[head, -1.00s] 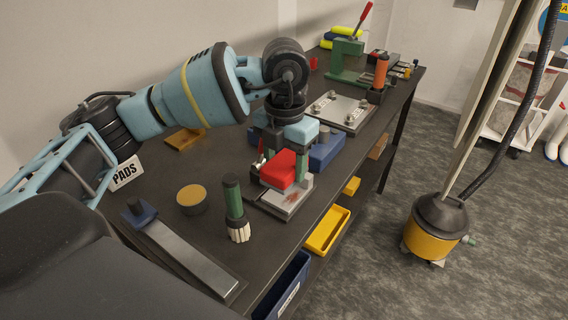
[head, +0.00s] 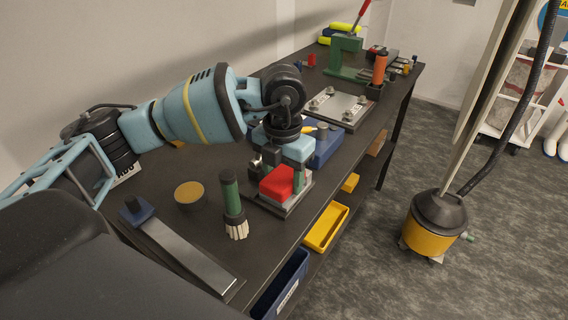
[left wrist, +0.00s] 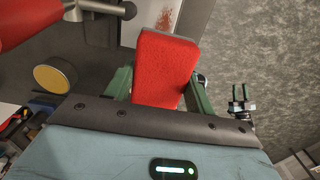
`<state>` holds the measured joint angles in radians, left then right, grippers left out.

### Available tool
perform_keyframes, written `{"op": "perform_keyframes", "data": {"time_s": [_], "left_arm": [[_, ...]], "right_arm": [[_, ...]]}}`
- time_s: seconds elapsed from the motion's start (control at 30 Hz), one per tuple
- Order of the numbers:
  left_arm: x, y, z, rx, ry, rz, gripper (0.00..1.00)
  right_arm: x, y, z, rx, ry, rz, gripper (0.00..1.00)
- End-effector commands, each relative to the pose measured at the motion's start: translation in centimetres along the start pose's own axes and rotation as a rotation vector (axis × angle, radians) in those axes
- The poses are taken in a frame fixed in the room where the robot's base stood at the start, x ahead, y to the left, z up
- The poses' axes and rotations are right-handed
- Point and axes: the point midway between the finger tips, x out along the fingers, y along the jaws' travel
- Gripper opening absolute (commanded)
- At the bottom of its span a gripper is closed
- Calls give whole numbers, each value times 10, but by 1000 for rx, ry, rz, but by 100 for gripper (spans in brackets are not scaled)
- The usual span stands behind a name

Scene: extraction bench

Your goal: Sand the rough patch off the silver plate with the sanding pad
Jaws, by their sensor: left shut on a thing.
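My left gripper (head: 279,172) is shut on the red sanding pad (head: 280,185), with a green finger on each side of it. The pad is over the silver plate (head: 291,207), low and near its face; whether it touches cannot be told. In the head view the pad hides the rough patch. In the left wrist view the pad (left wrist: 165,68) fills the middle, and the reddish-brown rough patch (left wrist: 166,18) shows on the plate just beyond it.
A green-handled brush (head: 233,205) stands close in front of the plate. A round tin (head: 189,193) and a steel strip with a blue block (head: 180,248) lie left. A blue box (head: 325,150) sits behind. A yellow tray (head: 326,228) is below the bench edge.

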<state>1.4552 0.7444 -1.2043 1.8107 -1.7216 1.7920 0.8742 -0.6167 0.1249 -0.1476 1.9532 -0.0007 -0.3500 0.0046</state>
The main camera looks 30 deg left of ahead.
Motion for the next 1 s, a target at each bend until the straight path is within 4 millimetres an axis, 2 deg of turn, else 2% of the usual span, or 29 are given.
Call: {"op": "perform_keyframes", "data": {"time_s": [0.1,0.3,0.8,1.0], "left_arm": [[13,0,0,0,4,0,36],[23,0,0,0,1,0,36],[25,0,0,7,-1,0,36],[27,0,-3,146,-1,1,36]], "right_arm": [[0,-1,4,1,-7,-1,36],[0,-1,4,2,-8,-3,36],[0,-2,3,3,-6,-4,36],[1,-2,4,3,-7,-4,36]]}}
